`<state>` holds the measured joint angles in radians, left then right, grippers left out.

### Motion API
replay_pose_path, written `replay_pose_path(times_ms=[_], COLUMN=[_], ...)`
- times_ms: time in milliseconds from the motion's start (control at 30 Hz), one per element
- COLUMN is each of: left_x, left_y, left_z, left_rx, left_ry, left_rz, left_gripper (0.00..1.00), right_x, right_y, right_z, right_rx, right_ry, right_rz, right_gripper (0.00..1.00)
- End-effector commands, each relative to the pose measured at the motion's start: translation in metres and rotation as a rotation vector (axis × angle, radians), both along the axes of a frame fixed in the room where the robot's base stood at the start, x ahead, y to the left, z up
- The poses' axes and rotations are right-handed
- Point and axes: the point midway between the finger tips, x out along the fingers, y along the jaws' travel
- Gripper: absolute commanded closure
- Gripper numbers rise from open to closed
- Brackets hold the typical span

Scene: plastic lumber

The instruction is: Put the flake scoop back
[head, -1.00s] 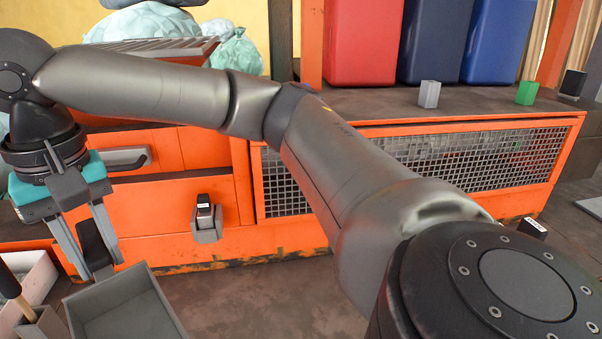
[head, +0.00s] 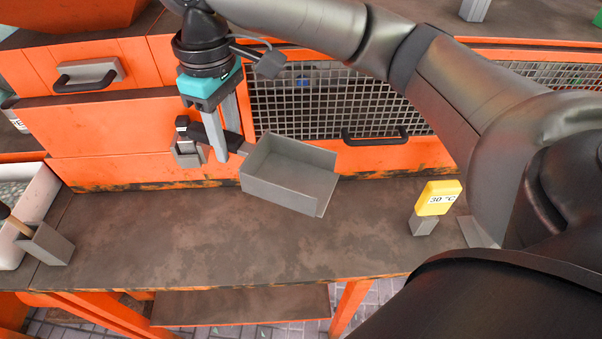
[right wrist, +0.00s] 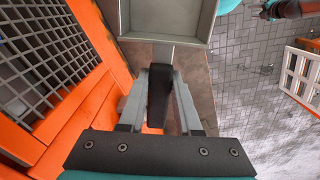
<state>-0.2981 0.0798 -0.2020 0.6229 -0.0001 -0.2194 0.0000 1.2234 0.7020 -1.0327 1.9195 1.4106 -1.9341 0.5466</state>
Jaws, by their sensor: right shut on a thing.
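The flake scoop is a grey open box (head: 290,180) with a black handle (head: 222,141), in the middle of the head view. My right gripper (head: 229,148), under a teal palm, is shut on the handle. The scoop is roughly level, in front of the orange cabinet; whether its underside touches the bench is unclear. In the right wrist view, the box (right wrist: 166,20) lies beyond the fingertips and the handle (right wrist: 158,95) lies between the fingers. My left gripper is not in view.
A grey holder (head: 187,153) is on the cabinet front, just left of the gripper. A white bin (head: 38,205) and a grey box with a wooden-handled tool (head: 48,245) are at the left. A yellow "30 °C" display (head: 438,198) stands right. The bench (head: 200,235) is clear in front.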

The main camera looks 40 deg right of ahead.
Motion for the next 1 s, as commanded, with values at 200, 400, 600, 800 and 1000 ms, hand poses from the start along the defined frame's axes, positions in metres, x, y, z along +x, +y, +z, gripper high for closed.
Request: replay_pose_path(times_ms=[200,400,600,800,1000], left_x=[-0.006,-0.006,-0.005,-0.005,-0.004], left_y=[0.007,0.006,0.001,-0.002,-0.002], left_z=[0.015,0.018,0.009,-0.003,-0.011], left_rx=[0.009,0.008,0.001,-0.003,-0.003], left_ry=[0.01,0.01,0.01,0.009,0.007], left_rz=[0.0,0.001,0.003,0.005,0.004], left_gripper=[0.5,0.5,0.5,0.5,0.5], right_x=[-0.006,-0.009,-0.01,-0.01,-0.009], right_y=[0.006,0.007,0.006,0.006,0.006], right_z=[-0.016,-0.026,-0.064,-0.119,-0.158], right_rx=[-0.012,-0.022,-0.024,-0.025,-0.024], right_ry=[0.019,0.023,0.026,0.025,0.024], right_rz=[0.313,0.44,0.455,0.453,0.453], right_gripper=[1.0,1.0,1.0,1.0,1.0])
